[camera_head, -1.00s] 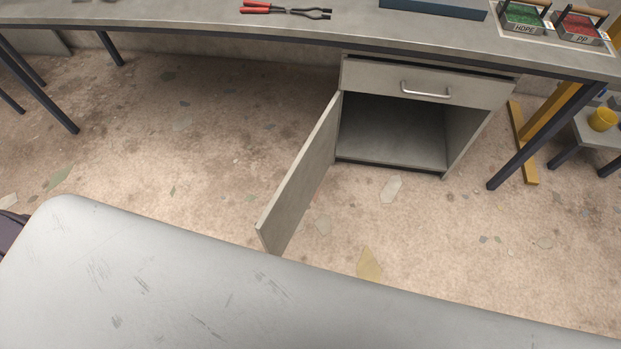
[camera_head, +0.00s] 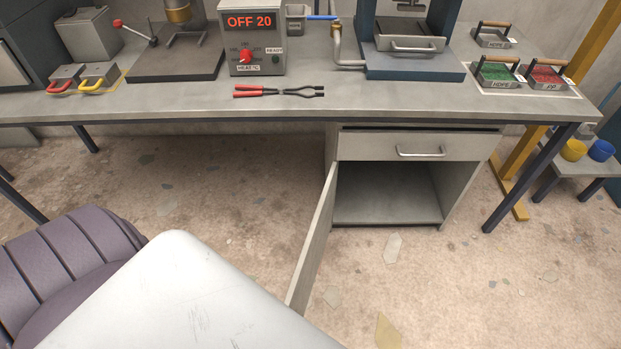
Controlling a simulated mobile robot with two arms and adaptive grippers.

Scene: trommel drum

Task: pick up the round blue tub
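The round blue tub (camera_head: 601,150) stands at the far right on a low grey stand beyond the workbench's right end. A yellow tub (camera_head: 573,149) stands just left of it on the same stand. Both are small in the view. Neither of my grippers shows in the head view.
The workbench (camera_head: 300,106) spans the view, with a control box reading OFF 20 (camera_head: 251,42), red-handled tongs (camera_head: 278,91) and labelled trays (camera_head: 497,74). Below, the cabinet door (camera_head: 314,243) hangs open. A purple chair (camera_head: 62,262) is at lower left. Floor at lower right is clear.

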